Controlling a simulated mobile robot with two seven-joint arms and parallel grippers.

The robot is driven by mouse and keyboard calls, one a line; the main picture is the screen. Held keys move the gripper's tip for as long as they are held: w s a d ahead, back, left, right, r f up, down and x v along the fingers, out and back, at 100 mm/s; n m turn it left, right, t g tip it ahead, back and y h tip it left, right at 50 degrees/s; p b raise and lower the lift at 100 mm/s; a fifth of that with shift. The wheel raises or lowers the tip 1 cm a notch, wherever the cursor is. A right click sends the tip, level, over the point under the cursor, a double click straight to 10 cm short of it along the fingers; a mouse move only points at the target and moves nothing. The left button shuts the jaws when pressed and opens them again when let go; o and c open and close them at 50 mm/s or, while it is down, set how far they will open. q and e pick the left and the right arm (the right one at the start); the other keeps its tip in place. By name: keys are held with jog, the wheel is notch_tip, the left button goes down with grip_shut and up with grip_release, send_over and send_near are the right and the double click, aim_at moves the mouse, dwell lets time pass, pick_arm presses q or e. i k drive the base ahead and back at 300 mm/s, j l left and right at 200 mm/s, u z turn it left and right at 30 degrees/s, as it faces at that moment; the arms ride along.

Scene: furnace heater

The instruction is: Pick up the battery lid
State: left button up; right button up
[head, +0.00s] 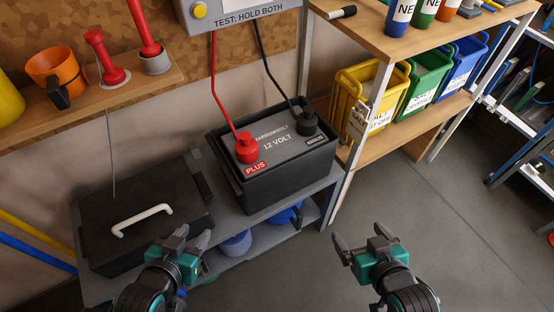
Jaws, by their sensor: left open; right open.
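The battery lid (106,232) is a dark box-like cover with a white handle (142,220) on top. It rests on the left part of the grey bench, beside the open battery box (284,184). The 12 volt battery (286,146) sits in that box with a red plus clamp (246,147) and a black minus clamp (306,121) on it. My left gripper (194,236) is open and empty, right of the handle and in front of the lid. My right gripper (356,240) is open and empty over the floor, right of the bench.
A wooden shelf (100,100) with an orange cup and red tools hangs above the lid. A tester box (240,14) has red and black leads to the battery. A rack with yellow (352,92), green and blue bins stands right. The floor at front right is clear.

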aim_at(115, 234)
jog(key=l+u, duration=0.1)
jog(key=l, duration=0.35)
jog(key=k+l+u, duration=0.15)
jog(key=l, duration=0.25)
jog(key=k+l+u, duration=0.1)
jog(key=l, duration=0.3)
jog(key=k+l+u, duration=0.1)
jog(key=l, duration=0.3)
